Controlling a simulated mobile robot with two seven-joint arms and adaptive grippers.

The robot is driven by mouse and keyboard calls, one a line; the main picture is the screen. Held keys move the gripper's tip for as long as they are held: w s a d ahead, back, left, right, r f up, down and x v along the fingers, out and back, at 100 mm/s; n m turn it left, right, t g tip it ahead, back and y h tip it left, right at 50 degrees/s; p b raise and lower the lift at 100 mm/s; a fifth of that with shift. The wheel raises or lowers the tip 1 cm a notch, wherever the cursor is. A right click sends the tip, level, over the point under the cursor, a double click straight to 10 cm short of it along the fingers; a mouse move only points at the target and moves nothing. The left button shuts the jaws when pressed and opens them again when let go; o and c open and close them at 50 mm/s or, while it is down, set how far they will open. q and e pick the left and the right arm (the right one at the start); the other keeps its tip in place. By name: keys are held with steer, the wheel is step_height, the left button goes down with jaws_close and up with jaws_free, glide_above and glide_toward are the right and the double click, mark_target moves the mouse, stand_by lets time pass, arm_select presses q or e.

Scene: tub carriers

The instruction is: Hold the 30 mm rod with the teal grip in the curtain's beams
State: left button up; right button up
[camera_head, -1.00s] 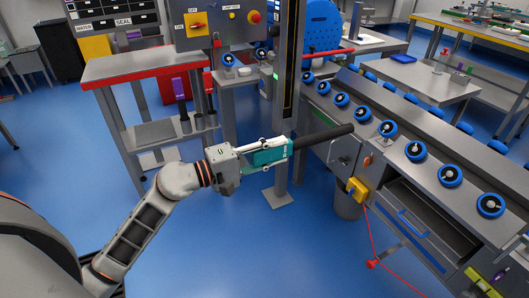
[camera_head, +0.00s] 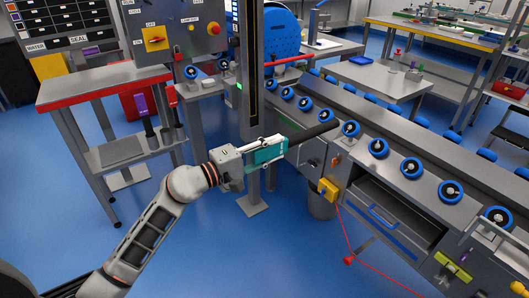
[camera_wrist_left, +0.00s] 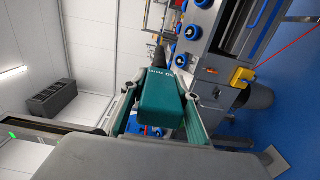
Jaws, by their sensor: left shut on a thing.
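My left gripper (camera_head: 264,151) is shut on the teal grip (camera_head: 270,150) of a dark rod (camera_head: 318,131). The rod points right and slightly up in the head view, its tip in front of the roller conveyor's near edge. The curtain's tall post (camera_head: 254,65), dark with a yellow edge, stands behind the gripper. I cannot tell whether the rod is in the beams. In the left wrist view the teal grip (camera_wrist_left: 160,103) fills the space between the fingers, and it hides most of the rod (camera_wrist_left: 158,53). My right gripper is not in view.
The conveyor (camera_head: 390,165) with blue rollers runs along the right, with an open drawer and a yellow box (camera_head: 328,190) on its side. A red-edged bench (camera_head: 105,88) and a control panel (camera_head: 175,32) stand left of the post. The floor in front is clear.

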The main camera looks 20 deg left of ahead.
mark_target(286, 143)
arm_select(q)
steer(key=shift+x, duration=2.4)
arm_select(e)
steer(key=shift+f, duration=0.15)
arm_select(q)
steer(key=shift+s, duration=0.1)
